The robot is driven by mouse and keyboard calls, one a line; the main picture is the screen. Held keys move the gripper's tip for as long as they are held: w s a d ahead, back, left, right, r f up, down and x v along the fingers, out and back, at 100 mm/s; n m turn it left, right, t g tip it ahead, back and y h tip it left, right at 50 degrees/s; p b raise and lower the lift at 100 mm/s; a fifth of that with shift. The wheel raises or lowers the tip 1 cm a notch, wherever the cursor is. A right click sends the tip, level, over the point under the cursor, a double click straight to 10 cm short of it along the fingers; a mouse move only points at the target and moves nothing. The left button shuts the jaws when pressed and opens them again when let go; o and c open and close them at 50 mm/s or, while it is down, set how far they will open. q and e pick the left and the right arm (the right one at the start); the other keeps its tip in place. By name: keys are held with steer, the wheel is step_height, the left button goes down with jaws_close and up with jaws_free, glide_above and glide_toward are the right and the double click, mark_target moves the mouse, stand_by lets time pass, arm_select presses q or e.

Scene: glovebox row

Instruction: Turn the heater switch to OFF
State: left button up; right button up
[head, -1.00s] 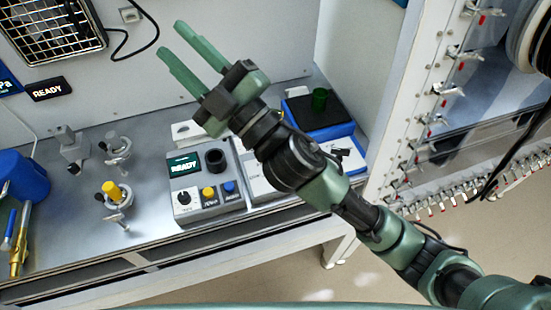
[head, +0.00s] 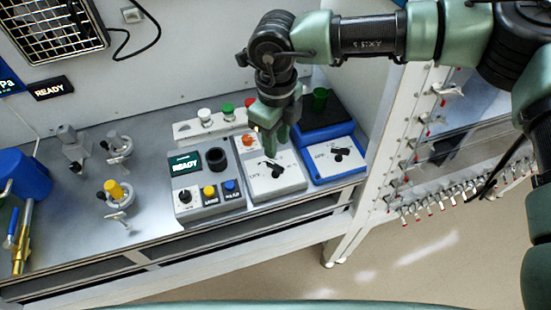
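Two boxes with black levers stand side by side on the bench. One is a pale grey box (head: 285,186) with an orange round part on top and a black lever (head: 272,167). The other is a blue box (head: 352,169) with a dark plate and its own black lever (head: 340,153). The labels are too small to read, so I cannot tell which lever is the heater switch. My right gripper (head: 273,150) points down over the grey box, close above its lever; contact is unclear. Its fingers are seen nearly edge-on and hide part of the box. My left gripper is out of view.
A grey READY unit (head: 205,203) with a knob and yellow and blue buttons stands left of the grey box. A green cup (head: 320,98) stands on the dark plate. Colored buttons (head: 205,116) line the back. Clamps and a yellow-topped piece (head: 114,190) stand left.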

mark_target(275, 165)
step_height(275, 165, down, 6)
steer(key=shift+a+f+p, duration=0.1)
steer(key=shift+p, duration=1)
steer(key=shift+f, duration=0.6)
steer(key=shift+c, duration=0.3)
jaws_close()
